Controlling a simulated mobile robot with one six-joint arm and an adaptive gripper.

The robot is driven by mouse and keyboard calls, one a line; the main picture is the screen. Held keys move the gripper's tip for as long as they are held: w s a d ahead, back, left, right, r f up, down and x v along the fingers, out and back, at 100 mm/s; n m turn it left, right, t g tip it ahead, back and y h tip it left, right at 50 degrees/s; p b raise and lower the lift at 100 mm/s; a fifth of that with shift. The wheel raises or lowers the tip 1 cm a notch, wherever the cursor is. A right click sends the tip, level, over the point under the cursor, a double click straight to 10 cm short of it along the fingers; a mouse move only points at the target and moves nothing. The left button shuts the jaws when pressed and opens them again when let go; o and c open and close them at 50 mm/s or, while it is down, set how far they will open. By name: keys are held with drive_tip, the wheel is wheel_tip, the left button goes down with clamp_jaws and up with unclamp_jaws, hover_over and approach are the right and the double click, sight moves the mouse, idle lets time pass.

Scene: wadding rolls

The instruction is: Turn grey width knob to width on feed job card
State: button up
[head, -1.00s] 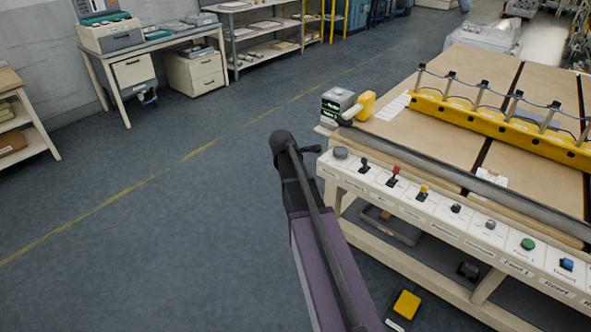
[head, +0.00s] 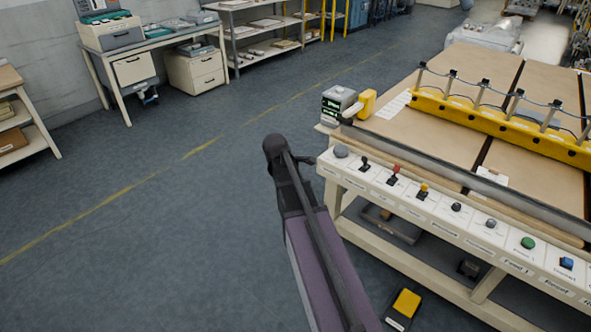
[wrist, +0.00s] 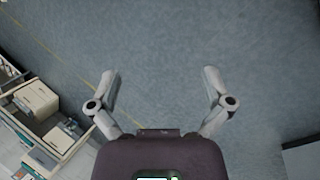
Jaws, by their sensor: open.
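A round grey knob (head: 341,151) sits at the far left end of the white control strip (head: 400,203) on the table's front edge. The lettering below it is too small to read. A white sheet (head: 393,105) lies at the table's left edge, and a small white card (head: 492,176) lies near the front rail. I cannot tell which is the feed job card. My gripper (wrist: 160,86) is open and empty in the wrist view, its two fingers wide apart over bare floor. In the head view my arm's dark end is left of the knob, apart from it; the fingers are not clear there.
Several levers and buttons, including a green button (head: 528,243) and a blue one (head: 566,263), line the strip. A small box with a green display (head: 337,104) stands at the table's corner. A yellow pedal (head: 406,303) is on the floor. The floor to the left is clear.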

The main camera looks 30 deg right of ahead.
drive_tip(key=s+a+f+m+g+y, duration=0.1)
drive_tip(key=s+a+m+y, duration=0.3)
drive_tip(key=s+a+m, duration=0.7)
drive_tip(key=s+a+g, duration=0.1)
drive_tip(key=s+a, duration=0.5)
drive_tip(key=a, duration=0.3)
drive_tip(key=shift+s+a+f+m+g, duration=0.3)
drive_tip(key=shift+s+f, duration=0.05)
drive_tip(key=c, duration=0.6)
